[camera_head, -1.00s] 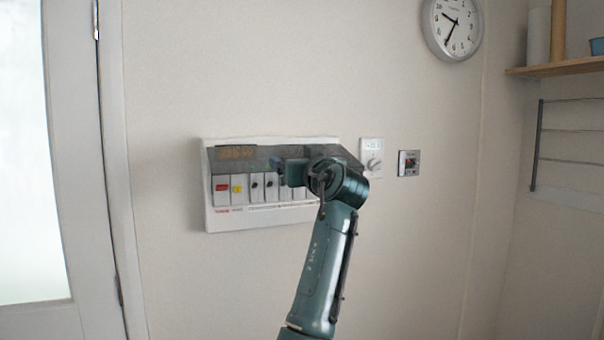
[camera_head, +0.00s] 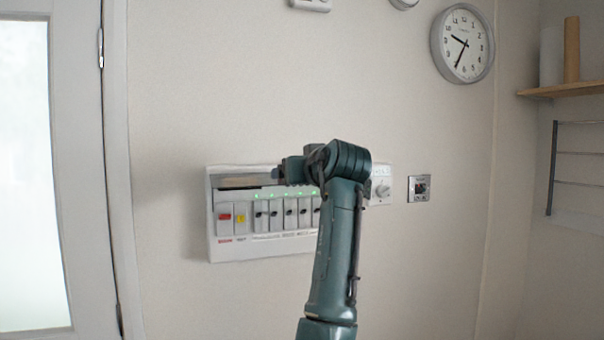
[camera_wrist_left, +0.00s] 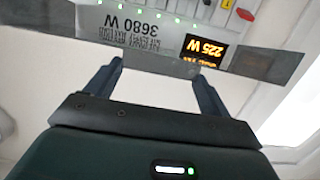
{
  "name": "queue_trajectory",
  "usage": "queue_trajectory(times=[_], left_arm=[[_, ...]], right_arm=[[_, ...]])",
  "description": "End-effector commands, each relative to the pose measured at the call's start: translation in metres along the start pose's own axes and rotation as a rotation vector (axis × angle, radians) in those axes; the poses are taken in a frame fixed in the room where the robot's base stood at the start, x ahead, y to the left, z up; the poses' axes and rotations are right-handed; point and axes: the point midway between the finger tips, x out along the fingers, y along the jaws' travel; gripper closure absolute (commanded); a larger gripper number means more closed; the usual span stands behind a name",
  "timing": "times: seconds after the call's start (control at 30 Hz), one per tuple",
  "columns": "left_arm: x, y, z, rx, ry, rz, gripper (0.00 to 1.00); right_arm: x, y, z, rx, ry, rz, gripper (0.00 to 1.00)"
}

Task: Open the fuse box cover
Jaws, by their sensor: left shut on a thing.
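The white fuse box (camera_head: 265,247) is mounted on the wall, with a red switch, a yellow switch and a row of dark switches in front view. Its tinted see-through cover (camera_head: 245,182) is swung up and shows as a thin strip near the top of the box. My left gripper (camera_head: 283,173) is at the cover, shut on it, and hides the box's upper right. In the left wrist view the cover (camera_wrist_left: 265,62) is a grey band running across, its edge at the fingertips (camera_wrist_left: 158,71). Lit readings show through or beside it. My right gripper is not in view.
A white dial control (camera_head: 381,186) and a small metal-framed panel (camera_head: 419,188) are on the wall right of the box. A clock (camera_head: 463,43) hangs above right, near a wooden shelf (camera_head: 565,91). A door (camera_head: 40,170) stands at left. The wall between is bare.

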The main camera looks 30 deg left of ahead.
Motion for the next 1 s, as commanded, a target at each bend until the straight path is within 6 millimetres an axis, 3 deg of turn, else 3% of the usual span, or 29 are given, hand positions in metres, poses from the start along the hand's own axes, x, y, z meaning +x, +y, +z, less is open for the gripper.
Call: queue_trajectory(times=[0.23,0.57,0.67,1.0], left_arm=[[0.001,0.001,0.004,0.002,-0.011,-0.001,0.01],[-0.005,0.001,0.004,0.001,-0.008,0.0,0.0],[-0.018,0.001,0.005,0.0,-0.006,0.002,0.0],[-0.093,0.001,0.005,-0.001,-0.006,0.003,0.0]], right_arm=[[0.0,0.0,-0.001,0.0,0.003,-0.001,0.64],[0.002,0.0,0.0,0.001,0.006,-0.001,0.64],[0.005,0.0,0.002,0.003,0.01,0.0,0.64],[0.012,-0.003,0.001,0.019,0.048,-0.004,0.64]])
